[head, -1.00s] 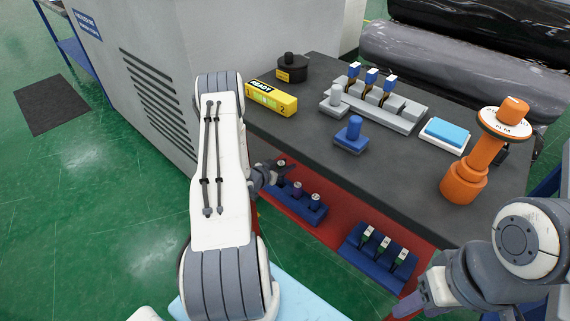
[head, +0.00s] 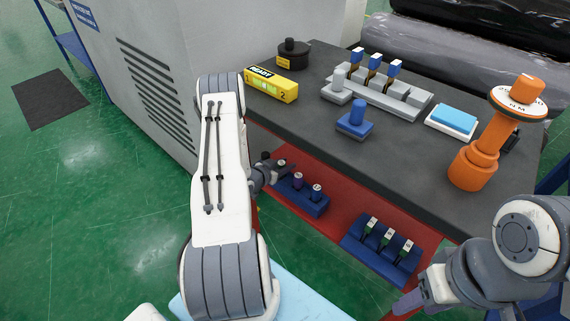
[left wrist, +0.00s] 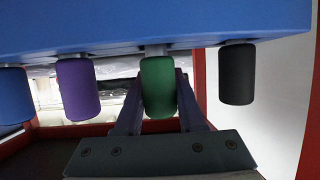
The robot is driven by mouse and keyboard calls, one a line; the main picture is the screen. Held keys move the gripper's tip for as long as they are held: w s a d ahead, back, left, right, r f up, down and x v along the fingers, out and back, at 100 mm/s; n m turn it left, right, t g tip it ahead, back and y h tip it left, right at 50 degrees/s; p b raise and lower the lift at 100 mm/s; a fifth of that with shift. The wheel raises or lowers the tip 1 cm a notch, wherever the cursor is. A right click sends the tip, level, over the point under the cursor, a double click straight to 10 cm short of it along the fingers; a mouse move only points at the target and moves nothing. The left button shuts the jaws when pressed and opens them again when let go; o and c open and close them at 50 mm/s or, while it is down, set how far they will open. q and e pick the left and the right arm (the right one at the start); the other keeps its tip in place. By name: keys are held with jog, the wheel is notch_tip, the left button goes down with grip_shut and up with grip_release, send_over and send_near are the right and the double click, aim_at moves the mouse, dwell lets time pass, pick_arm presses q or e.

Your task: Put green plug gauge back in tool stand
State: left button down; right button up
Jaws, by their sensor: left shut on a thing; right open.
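The tool stand (head: 309,207) is a long blue block on the red lower shelf, partly behind my left arm in the head view. Its blue underside or face (left wrist: 130,25) fills the top of the left wrist view. My left gripper (left wrist: 160,95) is shut on the green plug gauge (left wrist: 158,82). The gauge lines up with the stand's row, between the purple gauge (left wrist: 78,88) and the black gauge (left wrist: 237,76), with a short pale shank showing between its handle and the blue block. How deep it sits is hidden. My right gripper (head: 408,303) is open and empty, low at right.
A blue gauge (left wrist: 12,95) stands beyond the purple one. A second blue holder (head: 372,260) with several green-bodied tools sits near my right gripper. The dark tabletop (head: 315,115) above carries a yellow box (head: 270,85), a blue-handled piece (head: 356,120) and an orange tool (head: 480,150).

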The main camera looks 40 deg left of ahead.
pick_arm(q)
jog(key=shift+c, duration=2.1)
grip_release()
jog(key=s+p, duration=0.1)
jog(key=s, duration=0.8)
jog(key=shift+p, duration=0.4)
jog(key=v, duration=1)
jog(key=shift+s+r+p, duration=0.2)
jog(key=shift+p, duration=0.2)
